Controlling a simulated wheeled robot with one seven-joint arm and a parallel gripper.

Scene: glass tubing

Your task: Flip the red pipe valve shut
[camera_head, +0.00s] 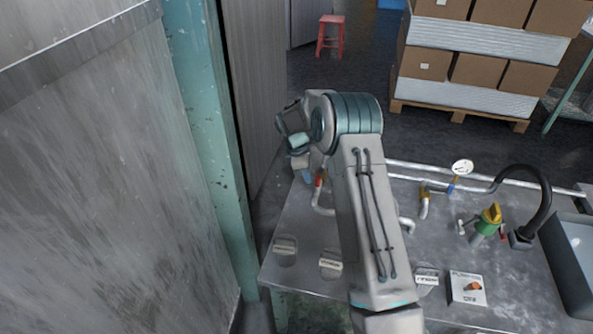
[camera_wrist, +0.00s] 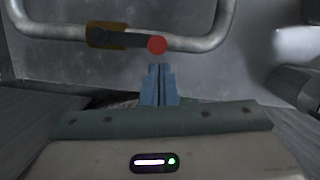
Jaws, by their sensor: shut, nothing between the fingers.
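The red pipe valve shows in the wrist view as a round red knob (camera_wrist: 157,45) at the end of a dark lever. The lever runs sideways from a brass valve body (camera_wrist: 98,35), along a bent metal pipe (camera_wrist: 205,42). In the head view the red valve (camera_head: 319,181) is small, on a pipe at the table's left side, partly beside my arm. My gripper (camera_wrist: 160,68) has its blue fingers together and empty, just below the knob in the wrist view. A small gap shows between fingertips and knob; contact cannot be told. In the head view the fingers (camera_head: 307,176) are left of the valve.
The metal table (camera_head: 300,225) carries a gauge (camera_head: 462,167), a yellow-and-green valve (camera_head: 490,215), a black faucet (camera_head: 540,190) and a button box (camera_head: 467,287). A sink (camera_head: 575,240) is at right. A teal post (camera_head: 205,130) and grey wall stand close on the left.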

